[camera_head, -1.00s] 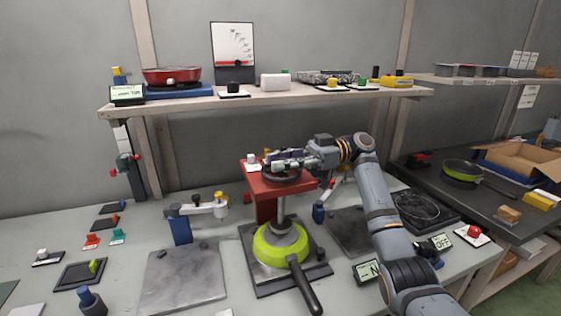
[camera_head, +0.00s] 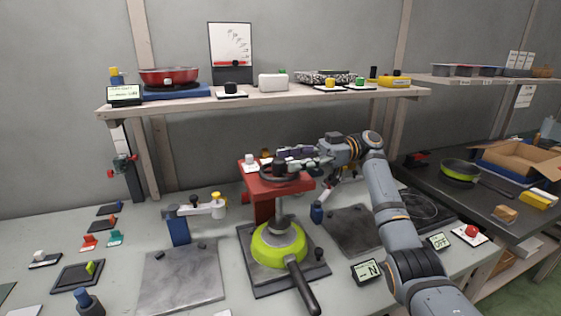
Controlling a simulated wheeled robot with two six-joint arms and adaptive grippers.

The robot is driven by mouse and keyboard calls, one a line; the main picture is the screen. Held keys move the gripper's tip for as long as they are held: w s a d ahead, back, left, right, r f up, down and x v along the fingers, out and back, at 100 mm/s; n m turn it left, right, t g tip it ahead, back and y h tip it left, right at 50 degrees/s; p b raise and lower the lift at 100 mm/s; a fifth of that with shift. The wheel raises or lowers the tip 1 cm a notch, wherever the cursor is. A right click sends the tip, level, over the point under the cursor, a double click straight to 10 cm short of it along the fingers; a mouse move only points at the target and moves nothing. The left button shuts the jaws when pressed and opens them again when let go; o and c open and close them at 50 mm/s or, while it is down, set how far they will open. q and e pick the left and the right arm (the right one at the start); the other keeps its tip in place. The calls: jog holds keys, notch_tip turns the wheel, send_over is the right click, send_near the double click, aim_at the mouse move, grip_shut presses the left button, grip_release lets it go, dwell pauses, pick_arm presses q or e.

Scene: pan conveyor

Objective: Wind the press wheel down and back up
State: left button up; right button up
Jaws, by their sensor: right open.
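The red press (camera_head: 262,205) stands on the bench, with its dark press wheel (camera_head: 266,178) on top. A dark upright knob stands on the wheel by my fingers. The press's grey column (camera_head: 280,208) reaches down to a lime-green pan (camera_head: 280,252), whose dark handle points toward the front. My right gripper (camera_head: 286,157) comes in from the right over the wheel. It is open, with its fingers close to the knob; I cannot tell whether they touch it. My left gripper is not in view.
A shelf (camera_head: 300,95) runs behind the press, holding a red pan (camera_head: 168,77) and a dial board (camera_head: 231,46). A swing-arm post (camera_head: 180,226) and a bare grey plate (camera_head: 182,277) are left of the press. A small display (camera_head: 366,272) stands at its right.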

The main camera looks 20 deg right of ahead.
jog(key=shift+w+d, duration=0.15)
jog(key=shift+d, duration=1.8)
